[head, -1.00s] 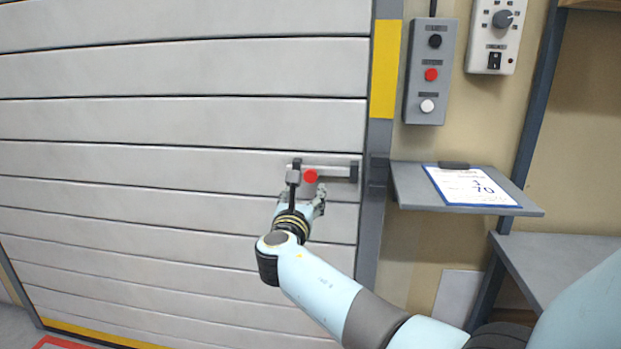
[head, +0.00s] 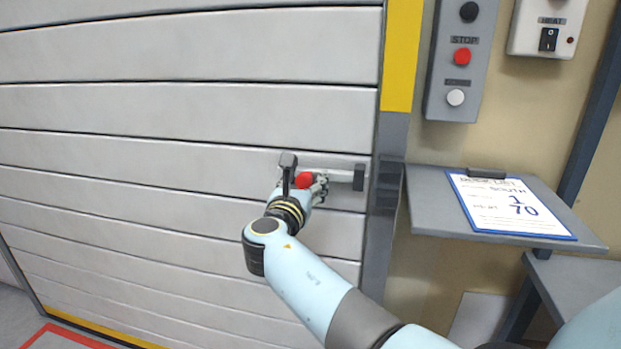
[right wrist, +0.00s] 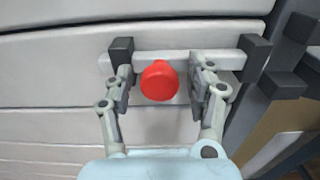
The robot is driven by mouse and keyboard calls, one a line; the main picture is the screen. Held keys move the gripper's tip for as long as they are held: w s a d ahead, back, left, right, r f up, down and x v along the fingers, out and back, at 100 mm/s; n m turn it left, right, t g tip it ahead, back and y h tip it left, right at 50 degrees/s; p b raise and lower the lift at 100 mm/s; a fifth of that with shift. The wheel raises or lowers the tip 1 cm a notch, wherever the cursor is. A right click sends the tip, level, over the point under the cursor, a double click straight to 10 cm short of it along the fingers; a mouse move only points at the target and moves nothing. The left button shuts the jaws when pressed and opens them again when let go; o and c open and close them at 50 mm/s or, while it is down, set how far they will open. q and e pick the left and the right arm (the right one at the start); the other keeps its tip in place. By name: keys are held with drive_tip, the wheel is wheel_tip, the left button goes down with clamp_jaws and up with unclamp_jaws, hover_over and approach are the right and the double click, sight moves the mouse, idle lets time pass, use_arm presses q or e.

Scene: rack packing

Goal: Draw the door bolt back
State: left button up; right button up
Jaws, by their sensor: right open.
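The door bolt (head: 335,175) is a pale horizontal bar on the grey slatted door, held in two dark brackets. It also shows in the right wrist view (right wrist: 196,60). Its red knob (head: 305,180) sticks out between the brackets, nearer the left one; in the right wrist view the knob (right wrist: 159,80) is round and bright red. My right gripper (head: 303,188) is at the knob. In the right wrist view its open fingers (right wrist: 160,85) stand on either side of the knob, with gaps on both sides. My left gripper is not in view.
A dark keeper block (head: 389,185) sits on the door frame, right of the bolt. A grey shelf (head: 440,222) with a clipboard (head: 515,205) juts out at the right. A button box (head: 461,85) hangs above the shelf. The door left of the bolt is clear.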

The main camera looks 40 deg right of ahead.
drive_tip(key=shift+a, duration=0.1)
drive_tip(key=shift+c, duration=0.3)
clamp_jaws()
